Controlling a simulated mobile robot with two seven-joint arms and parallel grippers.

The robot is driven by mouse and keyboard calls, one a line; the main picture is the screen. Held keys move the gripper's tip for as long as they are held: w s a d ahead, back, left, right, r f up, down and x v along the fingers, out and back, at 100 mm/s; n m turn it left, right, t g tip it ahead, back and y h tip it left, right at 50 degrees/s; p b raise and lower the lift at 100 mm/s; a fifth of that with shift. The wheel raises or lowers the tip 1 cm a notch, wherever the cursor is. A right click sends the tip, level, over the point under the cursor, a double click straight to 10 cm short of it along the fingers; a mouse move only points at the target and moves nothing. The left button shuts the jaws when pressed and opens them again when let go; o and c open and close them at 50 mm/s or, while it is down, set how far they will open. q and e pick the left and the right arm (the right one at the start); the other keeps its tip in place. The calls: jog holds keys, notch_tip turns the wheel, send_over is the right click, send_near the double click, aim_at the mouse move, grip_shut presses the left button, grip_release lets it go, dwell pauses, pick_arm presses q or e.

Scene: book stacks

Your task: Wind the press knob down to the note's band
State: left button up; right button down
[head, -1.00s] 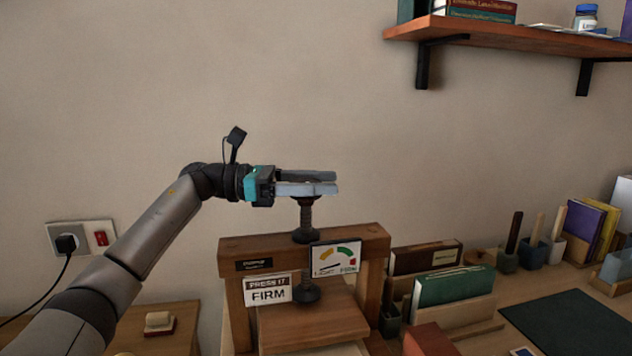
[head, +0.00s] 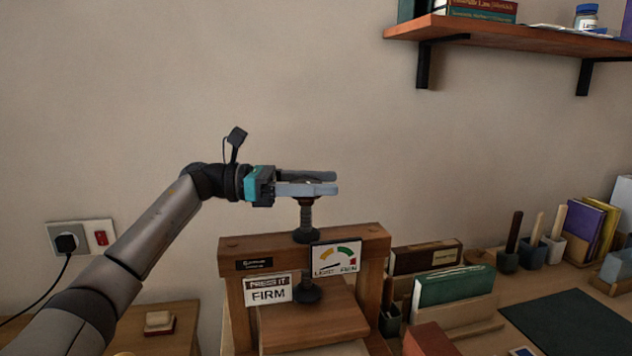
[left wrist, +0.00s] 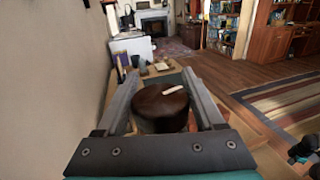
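The wooden press (head: 303,243) stands in the middle of the head view, with a dark screw (head: 306,217) through its top beam. My left gripper (head: 306,183) is level at the top of the screw, with one finger on each side of the knob. In the left wrist view the round brown knob (left wrist: 160,111) with a pale mark sits between the fingers; whether they touch it is unclear. A note (head: 268,290) on the press reads "PRESS IT FIRM". A dial card (head: 336,258) has yellow and green arcs and a red patch at right. My right gripper is not identifiable.
Books in a wooden holder (head: 455,318) stand right of the press. A dark mat (head: 572,322) lies farther right. A shelf (head: 510,34) is on the wall at upper right. A socket (head: 82,238) with a plug is at left. The air around the gripper is clear.

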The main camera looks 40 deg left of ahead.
pick_arm(q)
jog(key=shift+o, duration=1.4)
jog(key=shift+w+f, duration=0.1)
jog(key=shift+f, duration=0.6)
jog(key=shift+o, duration=0.9)
jog(key=shift+r, duration=0.2)
jog(key=v, duration=1.6)
jog(key=shift+a, duration=0.1)
